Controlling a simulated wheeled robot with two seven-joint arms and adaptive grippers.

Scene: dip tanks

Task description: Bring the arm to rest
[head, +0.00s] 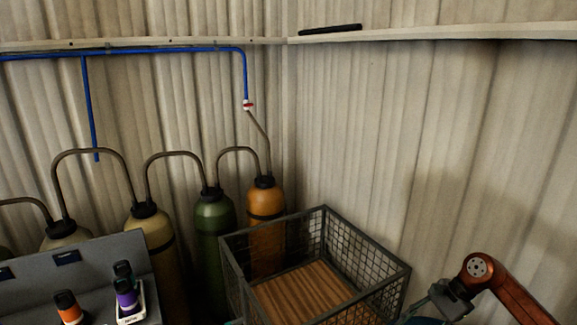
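An orange-red arm link with a round grey-bolted joint, which looks like part of my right arm, comes in at the lower right corner. Darker bluish parts join it at its lower left and run to the bottom edge. My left arm and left gripper are not in view either.
A wire-mesh crate (322,209) with a wooden bottom stands left of the arm. Behind it are an orange cylinder (266,222), a green cylinder (213,240) and tan cylinders. A grey unit (90,255) with small orange-capped and purple bottles is at lower left. Corrugated walls close the back.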

